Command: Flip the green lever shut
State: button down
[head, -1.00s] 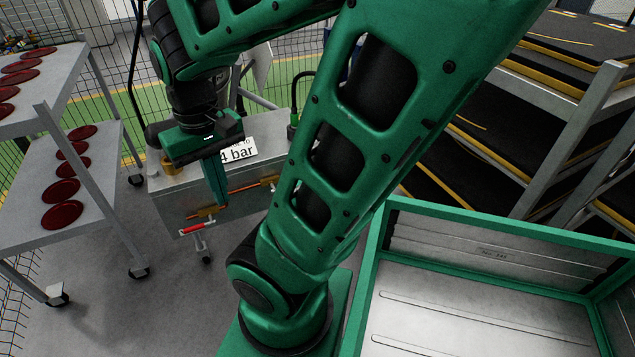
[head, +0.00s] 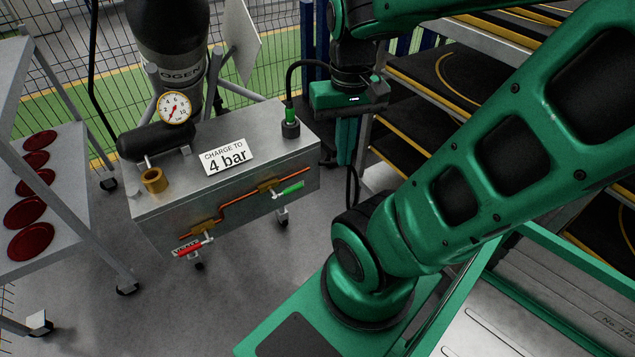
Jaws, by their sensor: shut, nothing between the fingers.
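The green lever (head: 290,188) is on the front face of the grey metal cart (head: 160,212), near its right end, on a valve of the orange pipe (head: 240,207). Its handle points right and slightly up, roughly along the pipe. A red lever (head: 188,248) with a label sits on the pipe's lower left end. My gripper (head: 345,158) is shut and empty, pointing down beside the cart's right end. It is to the right of the green lever and apart from it in the picture; its fingertips are hard to make out.
A pressure gauge (head: 174,108), a "CHARGE TO 4 bar" sign (head: 227,156) and a brass fitting (head: 153,180) are on the cart top. A black hose (head: 290,80) rises from its right corner. A shelf trolley (head: 75,200) with red discs stands left. Floor in front of the cart is clear.

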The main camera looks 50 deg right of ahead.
aim_at(293, 189)
jog(key=z, duration=0.05)
jog(key=k, duration=0.55)
jog(key=z, duration=0.45)
jog(key=i, duration=0.5)
jog(key=u, duration=0.1)
jog(key=k, duration=1)
jog(key=z, duration=0.05)
